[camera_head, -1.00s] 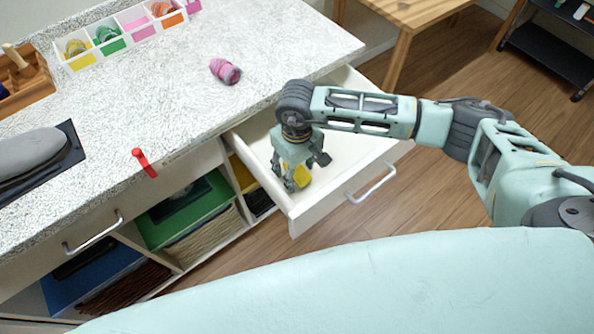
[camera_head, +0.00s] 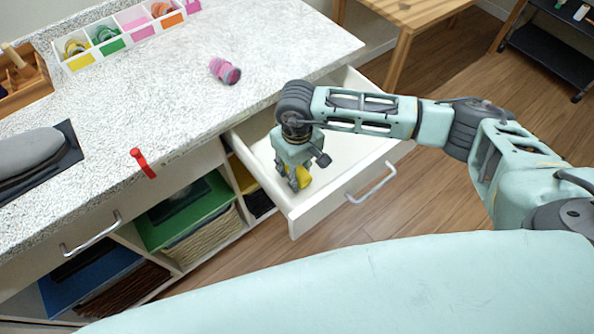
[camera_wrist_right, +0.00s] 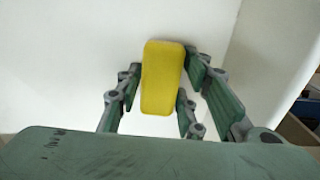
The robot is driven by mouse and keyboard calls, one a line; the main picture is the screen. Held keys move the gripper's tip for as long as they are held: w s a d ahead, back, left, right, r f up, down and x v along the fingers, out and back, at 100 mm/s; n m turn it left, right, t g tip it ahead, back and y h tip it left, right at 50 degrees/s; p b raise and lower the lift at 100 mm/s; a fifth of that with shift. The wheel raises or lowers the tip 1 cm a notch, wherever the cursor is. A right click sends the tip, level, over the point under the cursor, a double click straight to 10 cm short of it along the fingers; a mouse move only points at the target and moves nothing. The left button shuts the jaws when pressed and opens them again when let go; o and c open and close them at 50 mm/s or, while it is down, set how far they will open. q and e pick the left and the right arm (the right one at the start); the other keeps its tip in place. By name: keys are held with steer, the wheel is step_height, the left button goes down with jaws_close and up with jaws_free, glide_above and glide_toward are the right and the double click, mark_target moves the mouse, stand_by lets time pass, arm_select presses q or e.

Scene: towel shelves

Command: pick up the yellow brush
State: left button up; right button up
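The yellow brush (camera_wrist_right: 162,80) stands inside the open white drawer (camera_head: 335,199). In the head view only a small yellow part of the brush (camera_head: 304,178) shows beside my right gripper (camera_head: 296,185). The gripper reaches down into the drawer. In the right wrist view the fingers of my right gripper (camera_wrist_right: 165,72) are on both sides of the brush and appear to press on it. My left gripper is in neither view.
The drawer walls are close around my right gripper. The speckled counter (camera_head: 150,100) beside it holds a pink roll (camera_head: 225,71), a red object (camera_head: 143,163) at its edge, an iron (camera_head: 35,150) and a divided tray (camera_head: 95,58). Open shelves lie below.

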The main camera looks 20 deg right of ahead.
steer(key=c, duration=0.7)
steer(key=shift+r, duration=0.1)
steer(key=shift+r+p, duration=0.3)
steer(key=shift+p, duration=0.45)
steer(key=shift+w+r+b, duration=0.1)
steer(key=shift+r+b, duration=0.15)
steer(key=shift+b, duration=0.1)
step_height(320, 180, up, 3)
steer(key=shift+d+r+b, duration=0.15)
steer(key=shift+r+b, duration=0.05)
steer(key=shift+b, duration=0.45)
steer(key=d+r+b, duration=0.2)
steer(key=d+r, duration=0.4)
steer(key=d, duration=0.5)
steer(key=shift+s+d+r+b, duration=0.2)
steer(key=shift+r+b, duration=0.1)
steer(key=shift+r, duration=0.1)
